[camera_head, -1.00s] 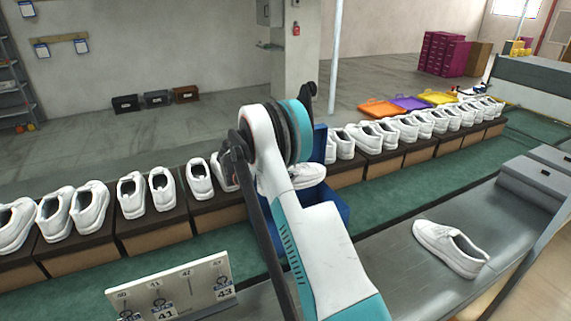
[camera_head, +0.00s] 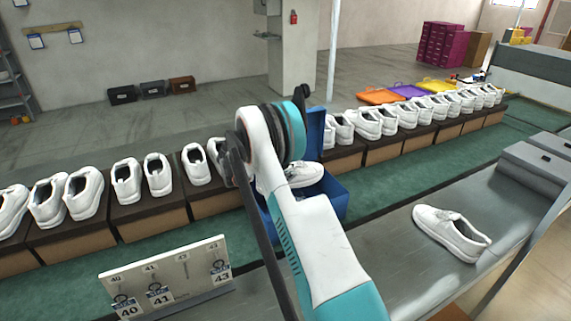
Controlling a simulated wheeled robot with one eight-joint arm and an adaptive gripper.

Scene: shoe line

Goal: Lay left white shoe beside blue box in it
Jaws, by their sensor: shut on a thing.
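A blue box (camera_head: 332,196) stands open on the green belt behind my arm, with its lid (camera_head: 316,132) raised at the back. A white shoe (camera_head: 304,174) is at the box's opening, its toe to the right; my arm hides its other end. My gripper (camera_head: 284,182) is mostly hidden behind my arm and is shut on this shoe. Whether the shoe touches the box floor cannot be seen. Another white shoe (camera_head: 450,233) lies alone on the grey counter at the right.
A row of white shoes (camera_head: 142,176) on brown boxes (camera_head: 152,217) runs behind the green belt (camera_head: 400,183). A number board (camera_head: 165,276) with tags stands at the front left. Grey boxes (camera_head: 535,168) stand at the right. The counter around the lone shoe is clear.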

